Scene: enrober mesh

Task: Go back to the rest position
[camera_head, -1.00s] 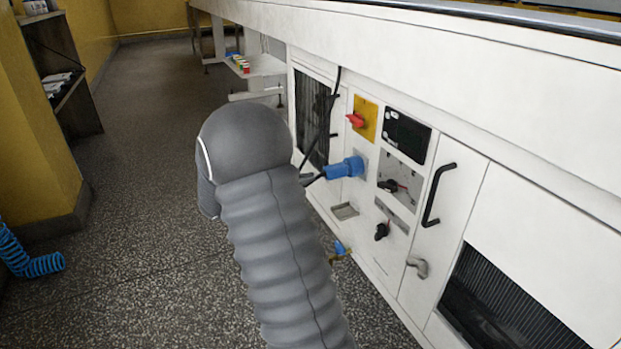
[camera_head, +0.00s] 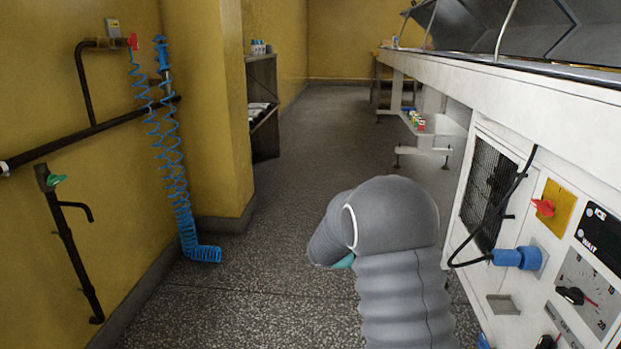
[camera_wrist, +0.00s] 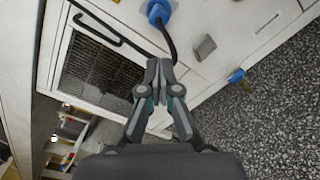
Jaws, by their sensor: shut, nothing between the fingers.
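My gripper (camera_wrist: 158,65) shows in the wrist view with its two fingers together and nothing between them. It points toward the white machine's side panel, near a black cable and a blue plug (camera_wrist: 158,10). How far the fingertips are from the panel I cannot tell. In the head view my grey sleeved arm stands at the lower middle, left of the machine (camera_head: 455,85). The blue plug (camera_head: 516,257) and a red switch on a yellow plate (camera_head: 543,207) are on the machine's front.
A coiled blue hose (camera_head: 180,190) hangs on the yellow wall at left, its end on the floor. A dark shelf (camera_head: 263,105) stands farther back. A low shelf with small coloured items (camera_head: 417,122) is beyond the machine. The speckled floor (camera_head: 300,130) between is clear.

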